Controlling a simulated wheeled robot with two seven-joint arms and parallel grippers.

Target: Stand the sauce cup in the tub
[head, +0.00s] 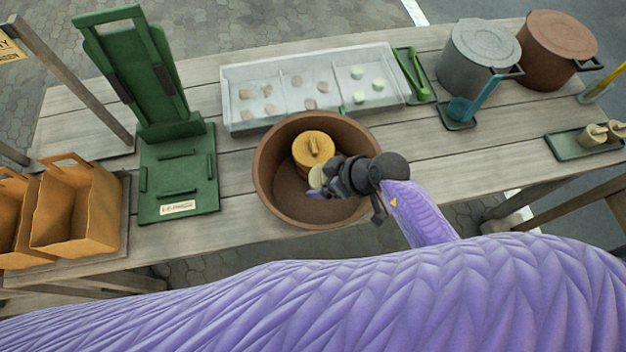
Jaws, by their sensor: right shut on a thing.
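The tub (266,190) is a round brown bowl on the wooden table, in the middle of the head view. A yellow-orange lidded pot (314,146) stands inside it, toward the back. My right gripper (326,183) is over the tub's front right part, shut on a small pale cream sauce cup (315,181). The fingers hide much of the cup. It is close to the front of the yellow pot; I cannot tell whether it touches the pot or the tub floor. My left gripper is not in view.
A green stand (178,170) and brown paper bags (75,212) are on the left. A sectioned pale tray (240,118) lies behind the tub. Green tongs (411,72), a grey pot (478,55), a brown pot (556,48) and a green tray (568,149) with small cups are on the right.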

